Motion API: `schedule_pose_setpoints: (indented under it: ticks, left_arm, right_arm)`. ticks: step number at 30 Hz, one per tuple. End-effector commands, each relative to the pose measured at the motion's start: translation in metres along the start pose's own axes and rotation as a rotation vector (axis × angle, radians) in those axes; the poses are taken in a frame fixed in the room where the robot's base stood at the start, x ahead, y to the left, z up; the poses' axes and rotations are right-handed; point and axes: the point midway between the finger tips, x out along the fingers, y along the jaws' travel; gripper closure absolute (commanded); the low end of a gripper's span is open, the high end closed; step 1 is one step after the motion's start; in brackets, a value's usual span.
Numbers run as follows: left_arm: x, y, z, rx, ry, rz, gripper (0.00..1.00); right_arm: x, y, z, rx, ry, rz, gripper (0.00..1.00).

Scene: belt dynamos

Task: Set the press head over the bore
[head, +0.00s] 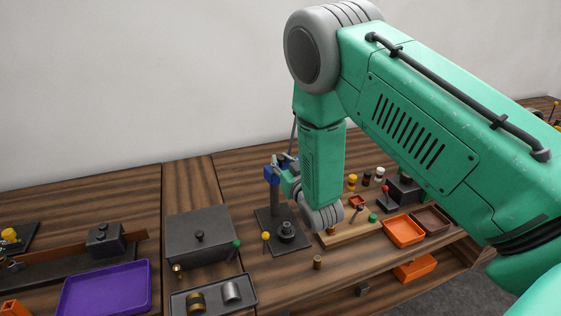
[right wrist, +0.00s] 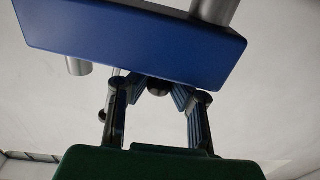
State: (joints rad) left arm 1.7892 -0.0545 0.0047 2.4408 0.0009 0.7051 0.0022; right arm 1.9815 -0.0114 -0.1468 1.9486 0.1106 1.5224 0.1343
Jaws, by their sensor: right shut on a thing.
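The press stands on a dark base plate (head: 268,243) in the head view, with an upright column. Its blue press head (head: 271,175) is at the top of the column. It fills the upper part of the right wrist view (right wrist: 130,40), with silver cylinders at its edges. A dark round holder (head: 287,230), seemingly with the bore, sits on the base plate. I cannot tell whether the head lines up with it. My right gripper (right wrist: 157,90) is shut on a dark round knob (right wrist: 157,87) beside the head; my arm partly hides this in the head view. My left gripper is out of view.
A grey lidded box (head: 200,240) and a tray (head: 213,297) with two cylinders stand left of the press. A purple tray (head: 105,290) lies farther left. A wooden board (head: 352,231), orange tray (head: 404,230) and small bottles are at the right.

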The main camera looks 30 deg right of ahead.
Motion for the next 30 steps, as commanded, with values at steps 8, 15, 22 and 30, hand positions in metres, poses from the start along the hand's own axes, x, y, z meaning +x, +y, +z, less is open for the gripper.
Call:
schedule_pose_setpoints:
  ticks: [8,15,22,30]
  left_arm:
    - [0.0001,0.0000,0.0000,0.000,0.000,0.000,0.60]
    - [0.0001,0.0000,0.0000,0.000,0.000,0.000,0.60]
    - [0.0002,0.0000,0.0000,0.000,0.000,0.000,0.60]
    - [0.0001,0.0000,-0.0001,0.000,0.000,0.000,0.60]
  right_arm:
    - [-0.0006,0.0004,0.0015,0.000,-0.004,0.001,1.00]
    - [-0.0008,0.0005,0.0018,0.000,-0.005,0.001,1.00]
    - [-0.0009,0.0006,0.0020,0.000,-0.005,0.001,1.00]
    - [-0.0010,0.0007,0.0010,0.000,-0.003,0.001,0.61]
